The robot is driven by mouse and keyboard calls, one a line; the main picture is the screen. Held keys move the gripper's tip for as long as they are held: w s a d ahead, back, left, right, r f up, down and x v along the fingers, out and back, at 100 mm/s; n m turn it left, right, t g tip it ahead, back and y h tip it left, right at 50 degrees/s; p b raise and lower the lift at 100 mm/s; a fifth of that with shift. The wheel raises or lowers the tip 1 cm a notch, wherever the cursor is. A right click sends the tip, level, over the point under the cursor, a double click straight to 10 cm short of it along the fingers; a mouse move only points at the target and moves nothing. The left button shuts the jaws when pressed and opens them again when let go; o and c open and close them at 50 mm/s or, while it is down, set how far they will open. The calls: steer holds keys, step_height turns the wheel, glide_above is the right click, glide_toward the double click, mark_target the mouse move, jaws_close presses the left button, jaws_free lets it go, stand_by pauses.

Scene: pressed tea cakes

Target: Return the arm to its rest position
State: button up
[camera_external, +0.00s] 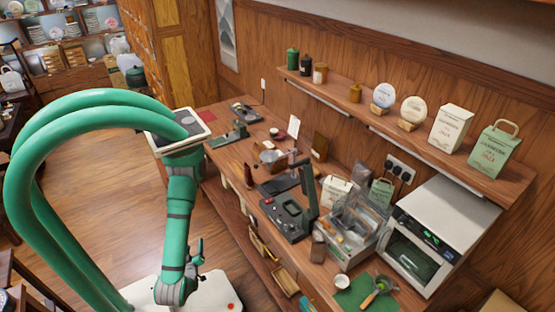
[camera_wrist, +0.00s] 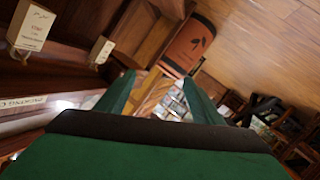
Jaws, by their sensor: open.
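My gripper (camera_wrist: 158,92) shows in the wrist view with its two green fingers apart and nothing between them. It points out over the room, with the wooden floor and chairs at the right of the picture. The view is tilted. In the external view my green arm (camera_external: 180,215) stands folded at the left, in front of the workbench (camera_external: 217,119) and clear of the things on it. I cannot clearly make out the gripper fingers in that view.
On the workbench are a black press (camera_external: 297,210), a clear bin (camera_external: 352,226), a white oven (camera_external: 440,232) and a green mat (camera_external: 352,296). A wall shelf (camera_external: 340,87) holds jars, tea cakes and bags. The wooden floor (camera_external: 120,180) left of the bench is open.

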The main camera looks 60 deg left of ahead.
steer(key=w+d+r+m+t+h, duration=0.2)
steer(key=w+r+m+t+h, duration=0.25)
steer(key=w+r, duration=0.3)
steer(key=w+d+r+m+t+h, duration=0.3)
steer(key=w+r+m, duration=0.3)
steer(key=w+r, duration=0.15)
steer(key=w+d+r+m+h, duration=0.3)
steer(key=d+r+m, duration=0.1)
steer(key=r, duration=0.2)
steer(key=w+d+r+m+t+h, duration=0.1)
steer(key=w+d+r+m+h, duration=0.3)
steer(key=r, duration=0.3)
steer(key=shift+w+d+r, duration=0.2)
steer(key=shift+d+r, duration=0.05)
steer(key=shift+d, duration=0.4)
